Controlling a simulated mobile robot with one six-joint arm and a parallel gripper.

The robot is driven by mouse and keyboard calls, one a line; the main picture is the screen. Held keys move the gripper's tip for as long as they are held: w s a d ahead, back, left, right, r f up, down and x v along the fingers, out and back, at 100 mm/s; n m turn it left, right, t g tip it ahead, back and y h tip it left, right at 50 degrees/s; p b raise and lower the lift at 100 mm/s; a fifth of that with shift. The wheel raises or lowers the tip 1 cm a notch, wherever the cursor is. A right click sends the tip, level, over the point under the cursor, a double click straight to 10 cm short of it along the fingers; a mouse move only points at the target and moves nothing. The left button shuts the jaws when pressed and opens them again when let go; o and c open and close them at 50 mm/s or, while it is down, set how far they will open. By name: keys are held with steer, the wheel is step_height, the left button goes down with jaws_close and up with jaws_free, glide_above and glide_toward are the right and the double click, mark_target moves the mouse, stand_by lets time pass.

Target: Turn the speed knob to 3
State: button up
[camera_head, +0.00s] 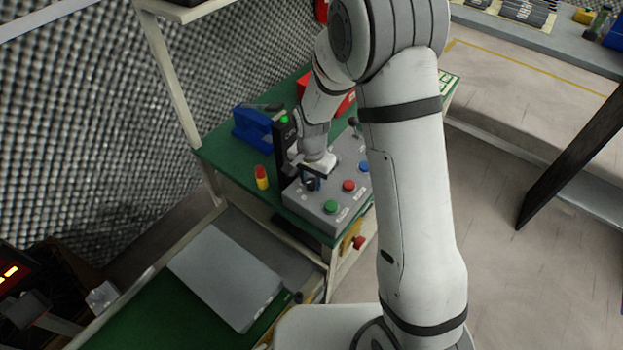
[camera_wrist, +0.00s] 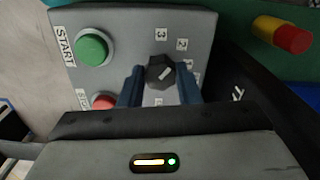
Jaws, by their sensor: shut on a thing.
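The speed knob (camera_wrist: 160,72) is dark and faceted, with a white pointer line, on the grey control box (camera_wrist: 130,25). In the wrist view its line slants to the upper right, and the printed 3 is straight above the knob. I cannot tell exactly which mark the line meets. My gripper (camera_wrist: 160,84) is shut on the knob, with one blue finger on either side. In the head view my gripper (camera_head: 312,183) is down on the near left part of the box (camera_head: 310,203) and mostly hides the knob.
A green button (camera_wrist: 93,49) marked START and a red button (camera_wrist: 104,102) sit left of the knob. A blue button (camera_head: 364,167) is farther along the box. A yellow and red cylinder (camera_head: 261,177) and a blue object (camera_head: 253,128) stand on the green bench (camera_head: 222,150).

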mark_target(311, 182)
steer(key=n, duration=0.4)
steer(key=shift+b, duration=0.35)
steer(key=shift+n, duration=1.7)
steer(key=shift+a, duration=0.1)
steer(key=o, duration=1)
steer(key=shift+c, duration=0.2)
steer(key=shift+r, duration=3.9)
